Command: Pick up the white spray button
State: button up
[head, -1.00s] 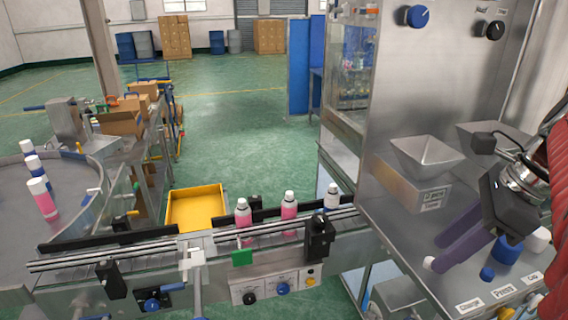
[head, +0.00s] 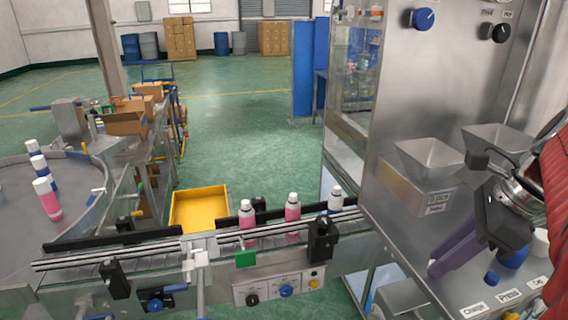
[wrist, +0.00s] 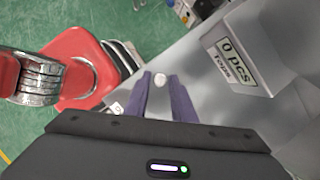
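The white spray button (wrist: 160,79) is a small white round piece on the steel worktop. In the wrist view it lies between the tips of my gripper's two purple fingers (wrist: 161,76). The fingers are apart, with one on each side of the button; I cannot make out contact. In the head view my gripper (head: 435,268) reaches down low over the worktop from the right. Only a trace of the button (head: 432,262) shows there at the fingertips.
A steel hopper box with a "0 pcs" display (wrist: 235,50) stands close to the right in the wrist view. A blue cap (head: 491,279) and a larger blue piece (head: 514,259) are beside my gripper. The conveyor (head: 120,258) carries several bottles left of the worktop.

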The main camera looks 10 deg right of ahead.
grip_shut()
jog(key=shift+r, duration=0.1)
notch_tip(320, 180, up, 10)
dwell(0.7)
dwell(0.5)
